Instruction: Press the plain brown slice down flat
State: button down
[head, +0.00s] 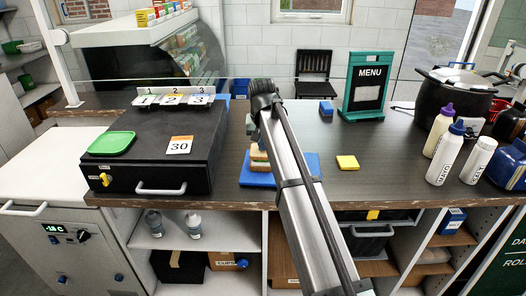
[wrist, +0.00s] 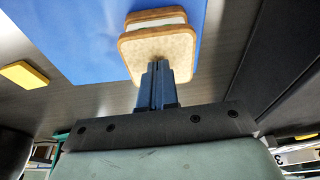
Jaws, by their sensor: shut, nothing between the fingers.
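The plain brown slice (wrist: 160,54) is the top layer of a small stack, with a white layer and another brown piece showing at its far edge in the wrist view. In the head view the stack (head: 258,159) stands on the blue board (head: 309,164), partly hidden by my arm. My gripper (wrist: 158,68) is shut and empty, its fingertips overlapping the near part of the brown slice in the wrist view. I cannot tell whether they touch it. In the head view my arm hides the fingertips.
A yellow square (head: 347,162) lies right of the board. The black box (head: 150,166) with a green plate (head: 111,143) stands close on the left. A menu stand (head: 366,86), bottles (head: 445,152) and a black pot (head: 450,105) stand right. A clear screen spans the back.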

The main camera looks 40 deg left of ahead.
jog(key=shift+r, duration=3)
jog(key=shift+w, duration=0.1)
